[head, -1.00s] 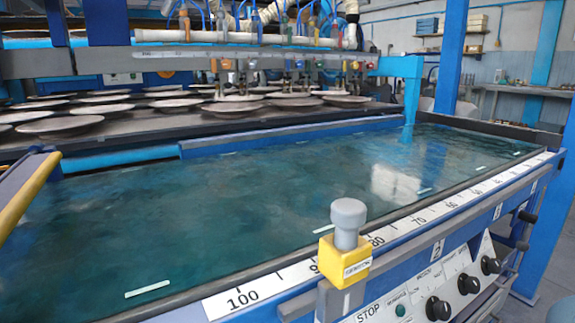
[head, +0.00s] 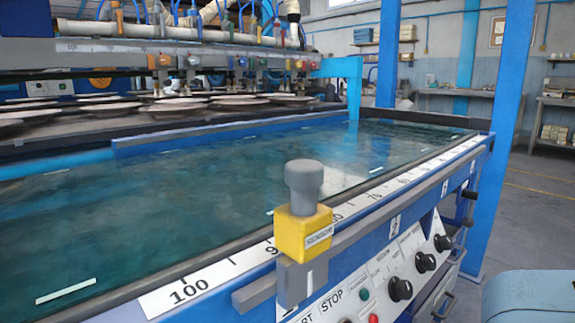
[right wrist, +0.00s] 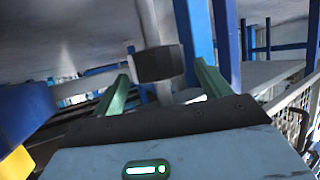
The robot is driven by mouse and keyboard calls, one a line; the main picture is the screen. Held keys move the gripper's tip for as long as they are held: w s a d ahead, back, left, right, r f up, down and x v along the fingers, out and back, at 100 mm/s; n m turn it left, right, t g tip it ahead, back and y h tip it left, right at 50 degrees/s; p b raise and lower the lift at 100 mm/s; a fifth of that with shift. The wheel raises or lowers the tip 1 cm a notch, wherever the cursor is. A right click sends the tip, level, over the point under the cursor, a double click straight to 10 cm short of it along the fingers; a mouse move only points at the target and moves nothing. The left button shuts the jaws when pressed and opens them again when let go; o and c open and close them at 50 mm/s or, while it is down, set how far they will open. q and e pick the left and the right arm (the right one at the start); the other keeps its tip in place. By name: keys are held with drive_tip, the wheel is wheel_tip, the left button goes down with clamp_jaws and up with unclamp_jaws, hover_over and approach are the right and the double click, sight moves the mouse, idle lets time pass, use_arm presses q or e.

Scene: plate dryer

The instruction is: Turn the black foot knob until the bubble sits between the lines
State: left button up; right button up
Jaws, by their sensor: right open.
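In the right wrist view, the black foot knob (right wrist: 157,64) sits on a grey upright rod (right wrist: 148,20). My right gripper (right wrist: 164,70) is open, with its two green fingers pointing toward the knob. The knob appears in the gap between the fingertips, with space on both sides. I cannot tell how far it stands from them in depth. No level bubble or marking lines can be made out for certain in either view. My left gripper is in neither view.
In the head view, a water-covered table (head: 160,215) has a numbered scale (head: 185,288) along its front edge. A yellow block with a grey knob (head: 303,235) stands on the front rail. Control knobs (head: 400,289) line the front panel. The floor (head: 540,205) at right is open.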

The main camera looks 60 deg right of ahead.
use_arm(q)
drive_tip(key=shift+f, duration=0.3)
use_arm(e)
drive_tip(key=shift+w+a+f, duration=0.2)
drive_tip(key=shift+w+f, duration=0.05)
drive_tip(key=shift+w, duration=0.35)
drive_tip(key=c, duration=1)
drive_tip(key=shift+n+g+y+b, duration=0.5)
drive_tip(key=shift+n+y+b, duration=0.1)
drive_tip(key=shift+n+y, duration=0.7)
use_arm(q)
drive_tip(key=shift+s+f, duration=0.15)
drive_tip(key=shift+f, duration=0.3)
use_arm(e)
drive_tip(key=shift+n+g+y, duration=0.3)
drive_tip(key=shift+y, duration=0.1)
drive_tip(key=o, duration=1)
drive_tip(key=shift+s, duration=0.1)
